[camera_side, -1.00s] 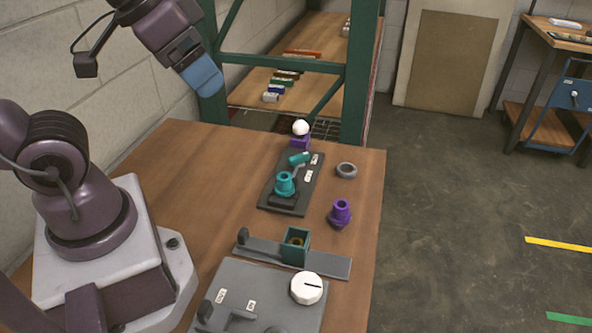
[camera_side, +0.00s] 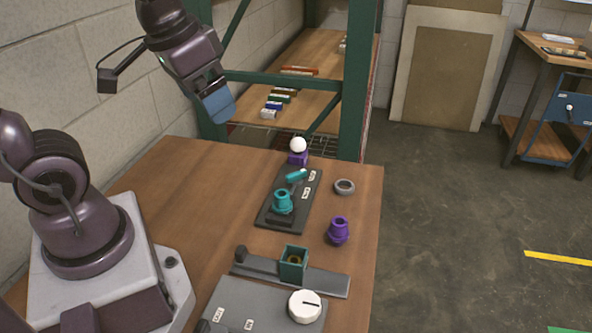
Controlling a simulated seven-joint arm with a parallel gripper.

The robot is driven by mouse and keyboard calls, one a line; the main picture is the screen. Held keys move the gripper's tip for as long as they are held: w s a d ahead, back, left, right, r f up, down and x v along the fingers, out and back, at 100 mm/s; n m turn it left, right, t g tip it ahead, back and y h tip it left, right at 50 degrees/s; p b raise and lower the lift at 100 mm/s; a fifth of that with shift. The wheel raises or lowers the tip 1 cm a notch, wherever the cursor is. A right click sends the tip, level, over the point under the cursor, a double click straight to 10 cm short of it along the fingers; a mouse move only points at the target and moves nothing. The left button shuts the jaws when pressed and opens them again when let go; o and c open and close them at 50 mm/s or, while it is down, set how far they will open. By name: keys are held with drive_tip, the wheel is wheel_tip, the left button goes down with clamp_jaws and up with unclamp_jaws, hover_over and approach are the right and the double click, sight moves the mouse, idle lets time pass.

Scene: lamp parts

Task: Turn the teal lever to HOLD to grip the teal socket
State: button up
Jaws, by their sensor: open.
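The teal socket (camera_side: 283,203) stands upright on a dark fixture plate (camera_side: 268,226) on the wooden table. The teal lever (camera_side: 296,176) lies behind the socket on the same plate, its tip pointing right and slightly up. Two white labels (camera_side: 306,193) sit on the plate beside the lever; their words are too small to read. My gripper (camera_side: 219,106), with blue fingers, hangs in the air above the table's back left part, well away from the lever. It is open and empty.
A white ball on a purple base (camera_side: 298,147) stands behind the plate. A grey ring (camera_side: 344,186) and a purple socket (camera_side: 339,230) lie to the right. In front are a teal square box (camera_side: 293,262) on a rail and a panel with a white dial (camera_side: 305,306).

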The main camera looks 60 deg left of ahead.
drive_tip(key=w+a+f+n+g+h, duration=0.1)
drive_tip(key=w+a+f+n+g, duration=0.15)
drive_tip(key=w+a, duration=0.2)
drive_tip(key=w+a+f+n+g, duration=0.1)
drive_tip(key=w+a+f+n, duration=0.1)
drive_tip(key=w+a+f, duration=0.3)
drive_tip(key=n+h, duration=0.4)
drive_tip(key=n, duration=0.8)
approach(296, 172)
drive_tip(key=x, duration=0.9)
drive_tip(key=shift+d+f, duration=0.1)
drive_tip(key=shift+d, duration=0.05)
drive_tip(key=c, duration=0.9)
